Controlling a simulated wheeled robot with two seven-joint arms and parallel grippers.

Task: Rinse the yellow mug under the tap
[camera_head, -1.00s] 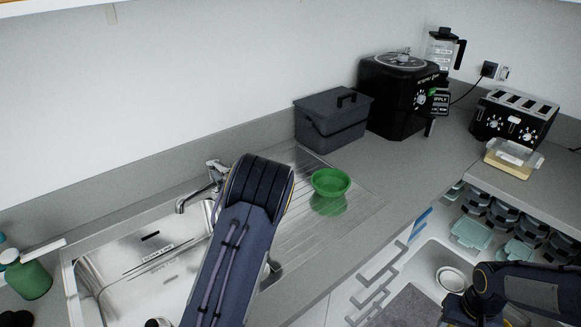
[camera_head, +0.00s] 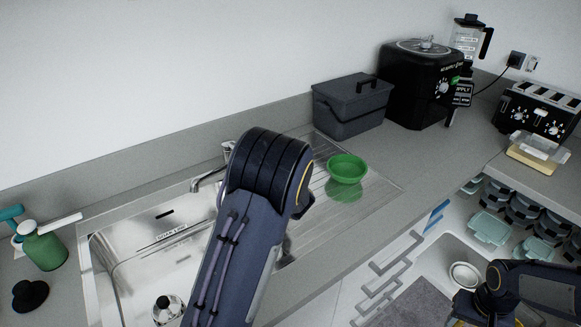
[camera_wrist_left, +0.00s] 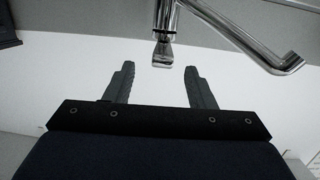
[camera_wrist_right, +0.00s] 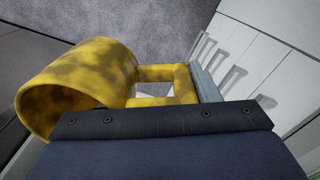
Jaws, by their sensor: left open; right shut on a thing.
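The yellow mug (camera_wrist_right: 75,85) has dark smudges and lies tilted in the right wrist view. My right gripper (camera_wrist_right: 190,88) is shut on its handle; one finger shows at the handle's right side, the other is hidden. The chrome tap (camera_head: 208,180) stands behind the sink (camera_head: 135,237), partly hidden by my left arm. In the left wrist view, my left gripper (camera_wrist_left: 159,85) is open and empty. The tap's metal (camera_wrist_left: 163,50) shows just beyond and between its fingertips, apart from them.
A green bowl (camera_head: 347,167) sits on the drainboard. A green pump bottle (camera_head: 45,250) and a dark object (camera_head: 30,294) stand left of the sink. A grey bin (camera_head: 352,107), black appliance (camera_head: 420,85) and toaster (camera_head: 538,108) line the back. Open drawers are at lower right.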

